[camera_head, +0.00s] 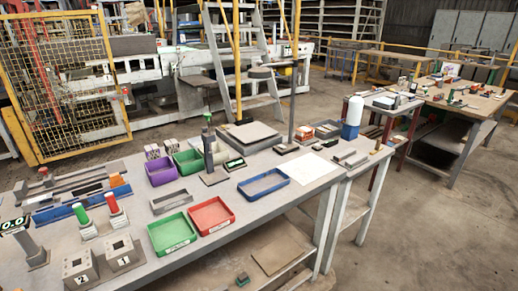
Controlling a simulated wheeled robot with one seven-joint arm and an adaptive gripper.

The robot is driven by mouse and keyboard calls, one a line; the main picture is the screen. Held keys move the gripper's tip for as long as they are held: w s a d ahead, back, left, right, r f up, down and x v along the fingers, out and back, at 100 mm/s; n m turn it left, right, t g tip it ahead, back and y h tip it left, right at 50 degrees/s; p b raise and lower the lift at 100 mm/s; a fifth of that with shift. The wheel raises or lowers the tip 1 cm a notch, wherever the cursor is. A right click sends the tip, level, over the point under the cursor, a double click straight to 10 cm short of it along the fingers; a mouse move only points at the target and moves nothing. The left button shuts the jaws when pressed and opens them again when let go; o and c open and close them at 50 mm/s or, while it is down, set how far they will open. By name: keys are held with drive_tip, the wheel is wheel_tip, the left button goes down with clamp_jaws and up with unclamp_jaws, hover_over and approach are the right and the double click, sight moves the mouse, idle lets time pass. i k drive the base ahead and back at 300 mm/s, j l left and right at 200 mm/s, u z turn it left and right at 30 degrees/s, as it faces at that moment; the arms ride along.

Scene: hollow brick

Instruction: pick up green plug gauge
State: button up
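A green-topped upright piece (80,213), which looks like the green plug gauge, stands on a small light base at the left of the workbench (225,250). A similar red-topped piece (112,204) stands just right of it. Both are upright and apart from each other. The lower part of the green piece is too small to make out. My gripper is not in view.
Two grey blocks (124,252) stand in front, near the bench edge. A digital display on a stand (17,226) is at far left. Green (172,248), red (228,226) and blue (283,185) trays lie to the right.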

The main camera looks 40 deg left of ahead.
sight(85, 222)
drive_tip(key=u, duration=2.4)
